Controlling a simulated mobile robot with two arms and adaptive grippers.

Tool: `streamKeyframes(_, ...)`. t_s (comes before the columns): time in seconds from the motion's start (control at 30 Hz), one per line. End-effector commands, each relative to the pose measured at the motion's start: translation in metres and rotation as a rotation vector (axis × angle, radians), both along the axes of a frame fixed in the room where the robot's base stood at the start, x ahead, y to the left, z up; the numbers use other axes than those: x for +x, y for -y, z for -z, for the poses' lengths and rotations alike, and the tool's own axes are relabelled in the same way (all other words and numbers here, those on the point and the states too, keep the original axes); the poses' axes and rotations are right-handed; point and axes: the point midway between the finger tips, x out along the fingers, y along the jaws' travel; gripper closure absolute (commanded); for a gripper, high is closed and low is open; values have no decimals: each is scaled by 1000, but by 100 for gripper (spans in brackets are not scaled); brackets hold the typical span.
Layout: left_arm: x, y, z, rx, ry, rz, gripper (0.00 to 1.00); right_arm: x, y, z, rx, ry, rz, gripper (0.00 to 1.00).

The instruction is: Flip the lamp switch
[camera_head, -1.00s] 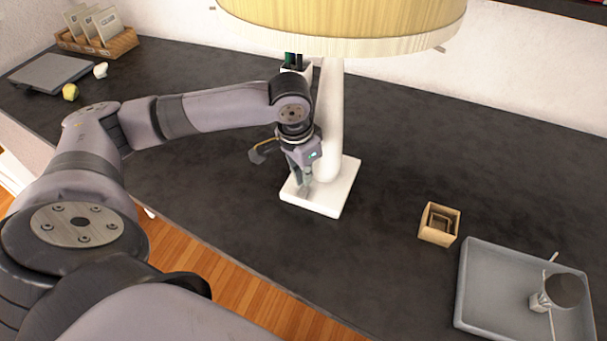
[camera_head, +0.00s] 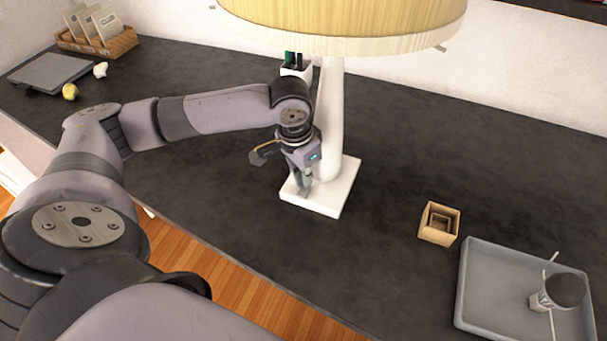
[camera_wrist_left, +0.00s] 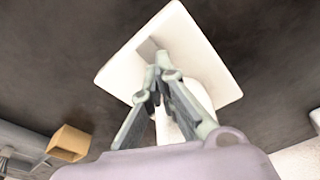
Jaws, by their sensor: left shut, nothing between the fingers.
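The lamp has a wide yellowish shade (camera_head: 340,22), a white stem (camera_head: 331,110) and a white square base (camera_head: 330,199) standing on the dark counter. My left gripper (camera_head: 304,191) points down at the left part of the base, beside the stem. Its fingers are shut with nothing between them. In the left wrist view the fingertips (camera_wrist_left: 157,66) meet at a small greyish patch, likely the switch (camera_wrist_left: 148,48), on the white base (camera_wrist_left: 190,52). The tips hide part of that patch, and I cannot tell whether they touch it. My right gripper is not in view.
A small wooden box (camera_head: 439,224) and a grey tray (camera_head: 480,290) with a cup (camera_head: 562,291) stand to the right. A white holder (camera_head: 297,70) is behind my arm. A laptop-like grey slab (camera_head: 50,72) and a wooden rack (camera_head: 105,44) are at the far left.

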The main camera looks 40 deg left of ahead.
Motion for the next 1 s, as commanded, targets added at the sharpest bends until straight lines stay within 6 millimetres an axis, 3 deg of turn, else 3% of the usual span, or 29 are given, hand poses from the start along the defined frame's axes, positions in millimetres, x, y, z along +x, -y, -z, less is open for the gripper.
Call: streamKeyframes(1.0, -1, 1, 16, -1, -1, 1, 100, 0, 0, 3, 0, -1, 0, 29)
